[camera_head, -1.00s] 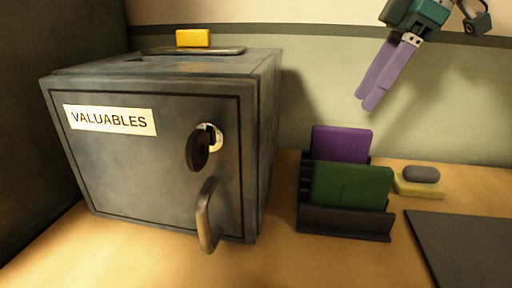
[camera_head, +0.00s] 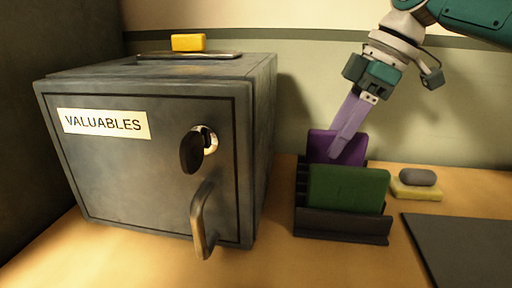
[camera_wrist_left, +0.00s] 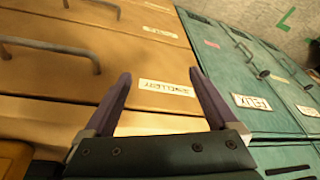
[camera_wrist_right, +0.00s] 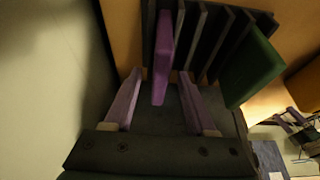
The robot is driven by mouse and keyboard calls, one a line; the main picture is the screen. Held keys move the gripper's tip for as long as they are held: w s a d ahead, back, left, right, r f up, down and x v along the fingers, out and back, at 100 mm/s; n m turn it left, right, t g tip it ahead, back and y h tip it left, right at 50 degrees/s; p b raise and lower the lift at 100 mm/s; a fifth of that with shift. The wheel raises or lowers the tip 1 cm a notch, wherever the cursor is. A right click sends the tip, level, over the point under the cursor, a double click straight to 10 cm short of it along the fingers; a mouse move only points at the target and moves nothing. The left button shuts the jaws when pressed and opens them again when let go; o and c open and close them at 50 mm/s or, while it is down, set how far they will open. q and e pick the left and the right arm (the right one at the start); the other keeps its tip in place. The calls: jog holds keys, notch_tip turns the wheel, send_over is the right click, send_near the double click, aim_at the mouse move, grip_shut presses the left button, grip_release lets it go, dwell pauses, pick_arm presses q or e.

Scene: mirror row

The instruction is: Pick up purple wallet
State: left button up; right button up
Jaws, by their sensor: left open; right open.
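The purple wallet (camera_head: 320,146) stands upright in the back slot of a dark slotted rack (camera_head: 343,223). My right gripper (camera_head: 342,150) is pointed down at its top edge. In the right wrist view the purple wallet (camera_wrist_right: 162,60) comes up between the two open fingers of my right gripper (camera_wrist_right: 156,82), with a gap to the finger on either side. My left gripper (camera_wrist_left: 160,80) is open and empty in the left wrist view, away from the rack, in front of brown drawers.
A green wallet (camera_head: 348,188) stands in the rack's front. A grey safe (camera_head: 150,160) labelled VALUABLES stands left, with a yellow block (camera_head: 188,42) on top. A grey stone on a yellow sponge (camera_head: 417,190) and a dark mat (camera_head: 465,245) lie right. Drawers (camera_wrist_left: 120,60) and teal lockers (camera_wrist_left: 245,75) face my left gripper.

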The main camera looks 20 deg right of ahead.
jog(key=shift+f, duration=0.2)
dwell(0.4)
jog(key=shift+c, duration=0.3)
grip_shut()
